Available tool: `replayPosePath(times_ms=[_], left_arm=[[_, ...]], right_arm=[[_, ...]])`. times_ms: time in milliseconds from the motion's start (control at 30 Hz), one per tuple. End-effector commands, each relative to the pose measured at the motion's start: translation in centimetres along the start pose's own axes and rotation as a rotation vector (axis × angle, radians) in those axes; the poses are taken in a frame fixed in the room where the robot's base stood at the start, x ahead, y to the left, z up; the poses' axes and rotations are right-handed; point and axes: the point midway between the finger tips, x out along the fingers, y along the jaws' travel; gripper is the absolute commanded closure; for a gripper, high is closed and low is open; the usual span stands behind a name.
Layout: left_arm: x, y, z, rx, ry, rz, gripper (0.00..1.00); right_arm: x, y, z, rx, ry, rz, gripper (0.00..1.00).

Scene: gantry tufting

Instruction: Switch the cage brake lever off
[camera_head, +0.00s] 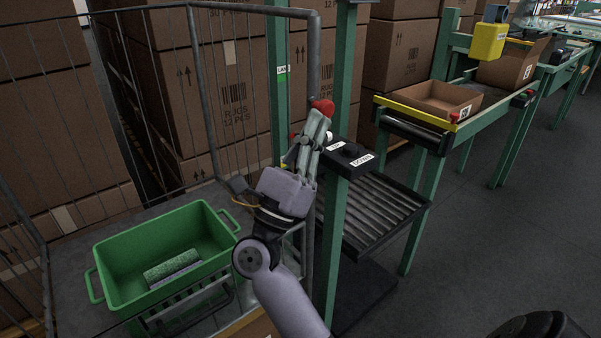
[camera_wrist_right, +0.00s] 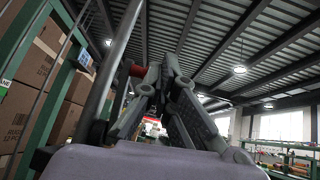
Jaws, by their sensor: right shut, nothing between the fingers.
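A red knob (camera_head: 322,106), which looks like the end of the cage brake lever, shows beside the cage's upright corner post, just above my right fingertips. My right gripper (camera_head: 316,127) is shut and empty, with its fingers pointing up and away towards the knob. In the right wrist view the gripper (camera_wrist_right: 165,68) has its fingertips together, and red (camera_wrist_right: 136,70) shows just left of them by a post. I cannot tell whether the fingers touch the knob. The rest of the lever is hidden behind the gripper.
A green crate (camera_head: 106,254) holding a green roll stands on the cage's floor. A wire cage wall (camera_head: 228,90) and stacked cartons (camera_head: 163,85) lie behind. Green posts (camera_head: 332,235), a button box (camera_head: 347,158) and a roller conveyor (camera_head: 375,215) stand close right of my arm.

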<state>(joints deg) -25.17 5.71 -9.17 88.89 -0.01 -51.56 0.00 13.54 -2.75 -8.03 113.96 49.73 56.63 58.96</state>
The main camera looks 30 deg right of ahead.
Motion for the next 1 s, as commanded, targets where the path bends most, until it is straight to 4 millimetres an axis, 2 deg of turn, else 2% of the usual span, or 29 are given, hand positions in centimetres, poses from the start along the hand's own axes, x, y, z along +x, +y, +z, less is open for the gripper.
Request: replayPosePath(times_ms=[200,500,1000], left_arm=[[-0.7,-0.1,-0.6,-0.001,0.004,-0.001,0.75],[-1.5,-0.1,-1.3,-0.002,0.01,-0.001,0.75],[-2.0,-0.2,-1.6,-0.003,0.014,-0.003,0.75]], right_arm=[[1.6,-0.3,-0.3,0.001,-0.001,-0.003,1.0],[2.9,-0.5,-0.7,0.0,-0.001,-0.002,1.0],[3.4,-0.5,-0.9,0.0,-0.002,-0.001,1.0]])
